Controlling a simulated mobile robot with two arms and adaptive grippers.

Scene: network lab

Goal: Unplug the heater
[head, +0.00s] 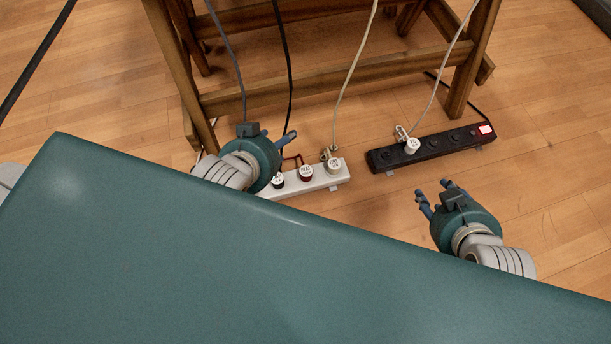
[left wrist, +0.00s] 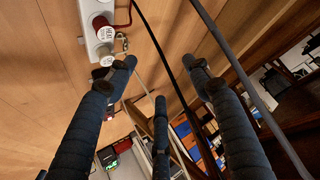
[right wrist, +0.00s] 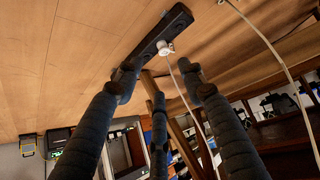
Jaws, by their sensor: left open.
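A white power strip (head: 318,178) lies on the floor, partly hidden by my left gripper and the green surface. It holds a dark plug (head: 278,181), a red plug (head: 305,172) and a white plug (head: 333,166). In the left wrist view the red plug (left wrist: 102,23) carries a label that seems to read HEAT. The white plug (left wrist: 107,60) sits at the strip's end. My left gripper (head: 287,142) is open and empty, above and left of the strip's plugs, apart from them. My right gripper (head: 433,190) is open and empty, below the black strip.
A black power strip (head: 440,146) holds one white plug (head: 412,146). Cords hang from above past a wooden frame (head: 340,72) behind the strips. A large green surface (head: 250,260) fills the foreground. Wooden floor (head: 550,190) is clear at the right.

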